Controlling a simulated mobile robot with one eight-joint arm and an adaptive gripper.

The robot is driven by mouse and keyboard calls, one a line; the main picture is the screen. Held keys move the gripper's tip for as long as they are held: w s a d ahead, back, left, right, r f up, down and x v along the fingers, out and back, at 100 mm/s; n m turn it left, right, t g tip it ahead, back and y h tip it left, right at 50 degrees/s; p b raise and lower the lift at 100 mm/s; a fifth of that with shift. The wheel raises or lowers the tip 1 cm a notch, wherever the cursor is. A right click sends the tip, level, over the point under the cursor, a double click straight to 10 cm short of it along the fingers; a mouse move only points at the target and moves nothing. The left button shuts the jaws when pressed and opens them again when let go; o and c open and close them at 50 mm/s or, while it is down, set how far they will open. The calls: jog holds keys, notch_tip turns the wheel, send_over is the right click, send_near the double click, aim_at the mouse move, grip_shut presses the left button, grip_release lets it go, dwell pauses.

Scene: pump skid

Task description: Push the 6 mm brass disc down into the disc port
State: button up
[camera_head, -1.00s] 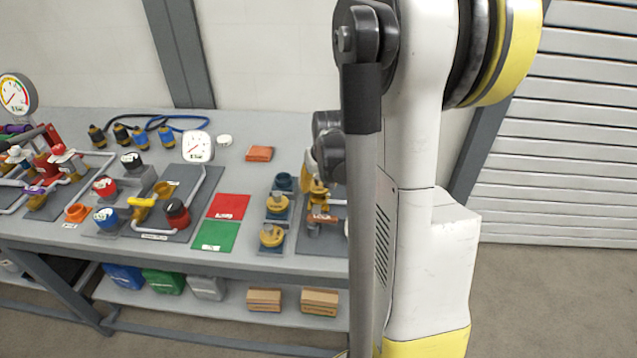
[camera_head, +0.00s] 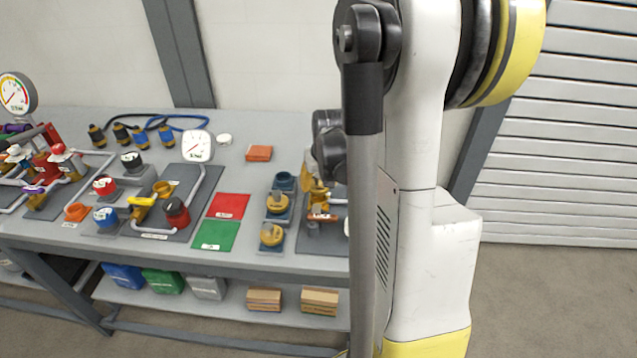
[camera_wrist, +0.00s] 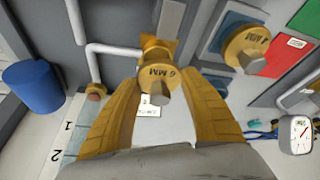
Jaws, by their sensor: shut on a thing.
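The 6 mm brass disc (camera_wrist: 160,80), marked "6 MM" with a knob on its face, sits between the two yellow fingers of my gripper (camera_wrist: 163,88) in the wrist view. The gripper is shut on it. A brass fitting (camera_wrist: 158,46), which looks like the disc port, lies right behind the disc and is partly covered by it. I cannot tell how far the disc sits in it. In the head view my gripper (camera_head: 316,190) is low over the right end of the bench, partly hidden by my arm.
A "4 MM" brass disc (camera_wrist: 247,47) rests in a blue holder beside my right finger. A white pipe (camera_wrist: 108,48) runs left of the fitting. In the head view, an empty teal holder (camera_head: 285,181) stands behind two brass discs. Red and green mats (camera_head: 214,236) lie left of them.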

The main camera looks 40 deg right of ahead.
jog(key=shift+f+b, duration=1.5)
jog(key=shift+f, duration=0.3)
jog(key=o, duration=1.3)
jog(key=shift+r, duration=0.1)
jog(key=v, duration=1.2)
jog(key=shift+w, duration=0.1)
jog(key=s+a+r+n+t+y, duration=0.1)
jog(key=s+a, duration=0.3)
jog(key=a, duration=0.9)
jog(key=s+a+r+n+t+y, duration=0.1)
jog(key=s+a+n, duration=0.3)
jog(key=a, duration=1)
jog(key=shift+a+r+t, duration=0.25)
jog(key=shift+r+t, duration=0.05)
jog(key=shift+t, duration=0.3)
